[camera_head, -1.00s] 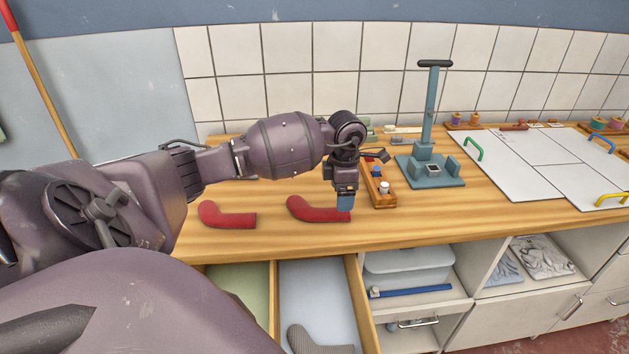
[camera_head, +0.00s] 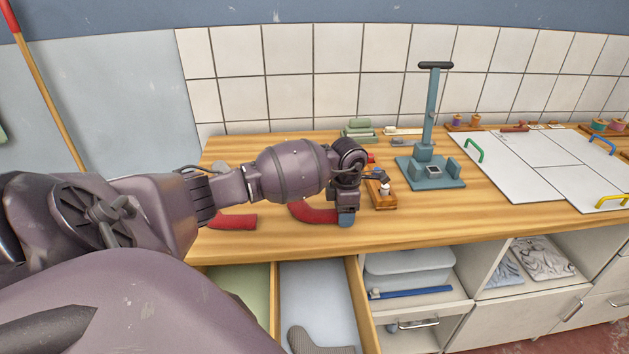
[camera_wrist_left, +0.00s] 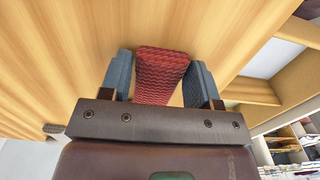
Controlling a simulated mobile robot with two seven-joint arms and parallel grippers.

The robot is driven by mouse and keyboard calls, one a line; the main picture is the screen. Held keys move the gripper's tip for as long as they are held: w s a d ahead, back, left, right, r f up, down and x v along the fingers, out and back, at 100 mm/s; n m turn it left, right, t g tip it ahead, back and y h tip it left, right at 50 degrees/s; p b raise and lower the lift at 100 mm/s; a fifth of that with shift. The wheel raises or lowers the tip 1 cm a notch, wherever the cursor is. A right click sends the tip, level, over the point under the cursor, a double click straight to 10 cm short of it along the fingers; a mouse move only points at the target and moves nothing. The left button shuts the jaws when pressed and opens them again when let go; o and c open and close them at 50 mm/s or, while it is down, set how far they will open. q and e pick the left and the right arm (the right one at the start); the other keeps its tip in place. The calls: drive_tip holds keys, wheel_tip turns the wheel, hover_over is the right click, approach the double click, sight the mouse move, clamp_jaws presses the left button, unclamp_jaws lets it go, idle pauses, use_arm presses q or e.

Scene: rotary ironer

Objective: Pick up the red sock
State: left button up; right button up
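Two red socks lie on the wooden worktop in the head view. One red sock (camera_head: 313,213) is under my left gripper (camera_head: 346,220), partly hidden by the arm. The other red sock (camera_head: 235,221) lies to its left, partly covered by my arm. In the left wrist view, the end of a red knitted sock (camera_wrist_left: 161,72) lies between the two blue-grey fingers of my left gripper (camera_wrist_left: 160,80). The fingers are apart, with a visible gap on the right side of the sock. My right gripper is not in view.
A wooden tray with small items (camera_head: 382,200) stands right of the gripper, close to it. A teal press stand (camera_head: 430,172) is further right. Below the worktop edge, an open drawer (camera_head: 318,290) holds a grey sock (camera_head: 318,342).

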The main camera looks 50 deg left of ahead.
use_arm(q)
drive_tip(key=c, duration=0.5)
